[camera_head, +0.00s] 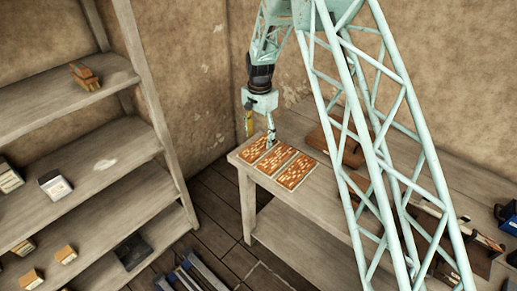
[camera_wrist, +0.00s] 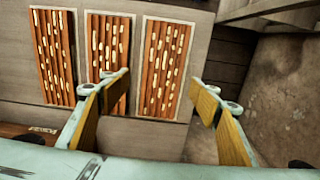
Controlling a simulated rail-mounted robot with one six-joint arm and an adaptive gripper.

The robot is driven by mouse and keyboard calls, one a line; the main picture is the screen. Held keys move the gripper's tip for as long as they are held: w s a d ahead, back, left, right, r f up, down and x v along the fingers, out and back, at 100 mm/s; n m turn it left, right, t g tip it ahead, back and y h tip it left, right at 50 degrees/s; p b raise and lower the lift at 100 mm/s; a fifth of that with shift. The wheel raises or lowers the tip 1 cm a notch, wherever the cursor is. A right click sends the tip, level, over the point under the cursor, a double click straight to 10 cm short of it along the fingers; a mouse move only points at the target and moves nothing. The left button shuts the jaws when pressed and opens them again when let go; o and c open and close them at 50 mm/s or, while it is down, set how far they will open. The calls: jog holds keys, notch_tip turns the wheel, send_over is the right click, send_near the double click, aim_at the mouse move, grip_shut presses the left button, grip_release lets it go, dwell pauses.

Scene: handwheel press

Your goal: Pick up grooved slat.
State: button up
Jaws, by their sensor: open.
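Three flat panels with light borders lie side by side on the table: a left one (camera_head: 253,149), a middle one (camera_head: 275,159) and a right one (camera_head: 296,171). Each holds brown, slat-like strips with pale marks. They also show in the wrist view as left (camera_wrist: 55,55), middle (camera_wrist: 107,45) and right (camera_wrist: 164,68) panels. I cannot tell which strip is the grooved slat. My gripper (camera_head: 260,130) is open and empty above the panels, near the left one in the head view. In the wrist view its wood-coloured fingers (camera_wrist: 158,93) stand apart on either side of the right panel's lower part.
The wooden table (camera_head: 318,183) carries a brown block (camera_head: 325,143) behind the panels and dark tools at right. A shelf rack (camera_head: 80,150) with small boxes stands at left, and a brown wooden piece (camera_head: 85,77) lies on its upper shelf. Walls close the back corner.

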aim_at(258, 147)
jog(key=shift+a+f, duration=0.2)
jog(key=shift+f, duration=1.85)
jog(key=shift+c, duration=0.7)
jog(key=c, duration=0.8)
